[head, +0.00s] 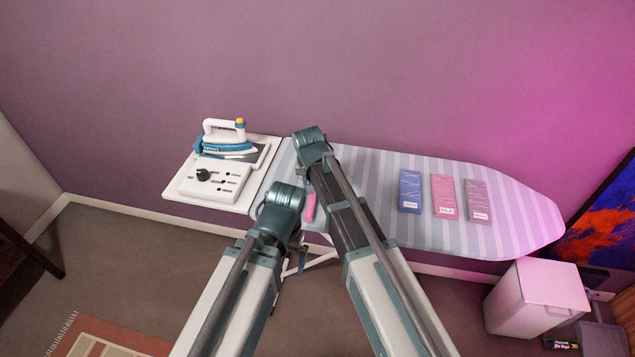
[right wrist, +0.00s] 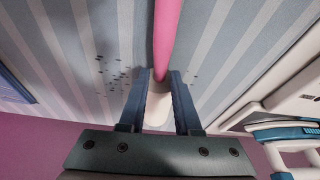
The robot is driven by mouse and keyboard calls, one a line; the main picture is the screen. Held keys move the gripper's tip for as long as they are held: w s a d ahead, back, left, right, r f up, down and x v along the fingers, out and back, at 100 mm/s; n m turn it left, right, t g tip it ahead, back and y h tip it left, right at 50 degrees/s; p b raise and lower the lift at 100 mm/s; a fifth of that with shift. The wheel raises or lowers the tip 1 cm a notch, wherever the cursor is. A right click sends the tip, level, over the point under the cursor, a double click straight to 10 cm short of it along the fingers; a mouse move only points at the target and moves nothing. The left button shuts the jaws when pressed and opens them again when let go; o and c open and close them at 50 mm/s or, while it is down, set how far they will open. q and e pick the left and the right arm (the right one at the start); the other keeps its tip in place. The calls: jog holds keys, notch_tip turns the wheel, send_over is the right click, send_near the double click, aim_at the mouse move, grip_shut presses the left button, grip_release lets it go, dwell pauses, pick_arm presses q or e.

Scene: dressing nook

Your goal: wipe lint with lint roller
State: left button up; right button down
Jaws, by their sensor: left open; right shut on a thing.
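The lint roller has a pink handle (right wrist: 163,45) and a pale part (right wrist: 158,112) between the fingers of my right gripper (right wrist: 160,98), which is shut on it. A short pink piece of the roller (head: 310,207) shows between my arms in the head view. It is over the striped ironing board (head: 385,228). Several dark lint specks (right wrist: 118,82) lie on the cloth beside the gripper. My left gripper (head: 296,238) is open near the board's front edge, largely hidden by its own arm. My right gripper is hidden in the head view.
A blue and white iron (head: 225,140) and a control panel (head: 207,181) stand at the board's left end. Blue (head: 410,190), pink (head: 444,196) and grey (head: 477,200) packs lie to the right. A white bin (head: 537,301) stands on the floor. The board's right end is clear.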

jog(key=shift+w+a, duration=0.15)
jog(key=shift+a, duration=0.45)
jog(key=shift+w+a, duration=0.15)
jog(key=shift+a, duration=0.45)
jog(key=shift+w+a, duration=0.3)
jog(key=shift+a, duration=0.6)
jog(key=shift+w+a, duration=0.25)
jog(key=shift+a, duration=0.65)
jog(key=shift+a+f, duration=0.1)
jog(key=shift+a, duration=0.1)
jog(key=shift+s+d, duration=0.1)
jog(key=shift+s+d, duration=0.25)
jog(key=shift+d, duration=0.75)
jog(key=shift+s+d, duration=0.2)
jog(key=shift+d, duration=0.8)
jog(key=shift+s+d, duration=0.2)
jog(key=shift+d, duration=0.45)
jog(key=shift+s+d, duration=0.25)
jog(key=shift+d, duration=0.45)
jog(key=shift+s+d, duration=0.2)
jog(key=shift+d, duration=0.45)
jog(key=shift+s+d, duration=0.2)
jog(key=shift+d, duration=0.65)
jog(key=shift+s+d, duration=0.15)
jog(key=shift+d, duration=0.7)
jog(key=shift+d, duration=0.1)
